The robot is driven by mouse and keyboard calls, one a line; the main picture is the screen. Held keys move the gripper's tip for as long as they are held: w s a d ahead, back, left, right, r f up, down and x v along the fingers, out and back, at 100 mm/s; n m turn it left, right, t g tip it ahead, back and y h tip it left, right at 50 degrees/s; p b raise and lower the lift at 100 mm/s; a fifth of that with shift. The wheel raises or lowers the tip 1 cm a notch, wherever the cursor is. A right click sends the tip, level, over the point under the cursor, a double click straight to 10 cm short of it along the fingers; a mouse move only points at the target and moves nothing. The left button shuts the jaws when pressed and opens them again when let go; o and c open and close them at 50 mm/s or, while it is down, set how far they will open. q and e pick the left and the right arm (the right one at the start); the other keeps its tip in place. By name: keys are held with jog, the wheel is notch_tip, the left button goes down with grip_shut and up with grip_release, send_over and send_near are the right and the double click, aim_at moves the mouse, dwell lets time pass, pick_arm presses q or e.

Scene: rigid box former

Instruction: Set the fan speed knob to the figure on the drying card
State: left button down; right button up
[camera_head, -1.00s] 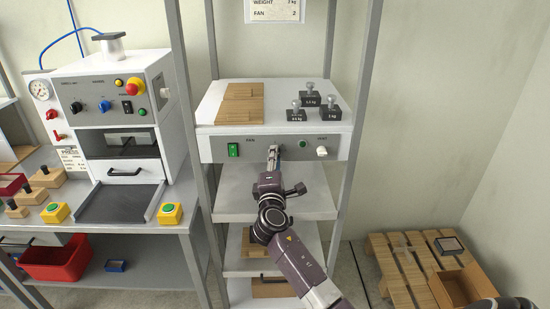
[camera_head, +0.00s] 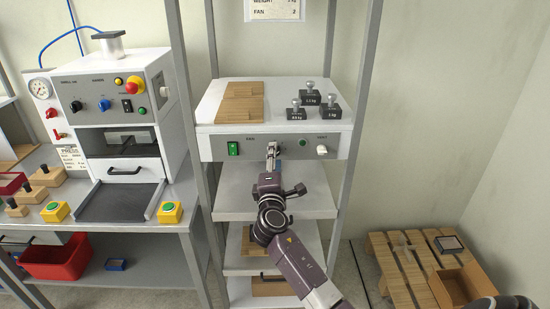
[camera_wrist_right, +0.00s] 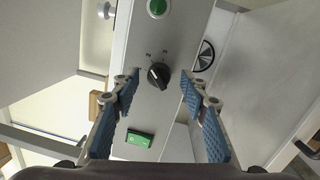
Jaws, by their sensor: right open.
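The drying card (camera_head: 273,10) hangs above the dryer box, cut off at the top; its lower line reads FAN 2. My right gripper (camera_wrist_right: 160,78) is open, with a blue-padded finger on each side of the knob and visible gaps. In the head view, my right gripper (camera_head: 272,153) is at the panel and hides the knob. My left gripper is not in view.
The panel (camera_head: 218,148) also carries a green switch (camera_head: 233,149), a small green button (camera_head: 302,142) and a white knob (camera_head: 321,150). Wooden boards (camera_head: 242,102) and black weights (camera_head: 310,99) sit on top. Rack posts (camera_head: 359,110) flank the box.

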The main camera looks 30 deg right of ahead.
jog(key=v, duration=1.1)
jog(key=shift+s+a, duration=0.2)
jog(key=shift+f, duration=0.15)
jog(key=a+f+g+y, duration=0.1)
jog(key=a+f+y, duration=0.1)
jog(key=f, duration=0.9)
jog(key=a+f+g+y, duration=0.1)
jog(key=a+f+y, duration=0.1)
jog(key=f, duration=0.8)
jog(key=s+a+f+m+g+y+b, duration=0.15)
jog(key=s+f, duration=0.25)
jog(key=f, duration=0.4)
jog(key=s+a+f+g+y, duration=0.1)
jog(key=s+a+f+g, duration=0.15)
jog(key=f, duration=0.55)
jog(key=s+a+f+g+y, duration=0.15)
jog(key=s+f, duration=0.25)
jog(key=f, duration=0.4)
jog(key=s+a+f+m+g+y+b, duration=0.1)
jog(key=s+a+f+m+g+y, duration=0.2)
jog(key=s+f, duration=1.5)
jog(key=s+f+m+g, duration=0.2)
jog(key=s+m, duration=0.1)
jog(key=s, duration=0.8)
jog(key=s+f+m+g, duration=0.1)
jog(key=s+f+m, duration=0.2)
jog(key=s, duration=0.8)
jog(key=shift+s+d+f+g+b, duration=0.15)
jog(key=shift+s+f+g+b, duration=0.15)
jog(key=shift+g+b, duration=0.05)
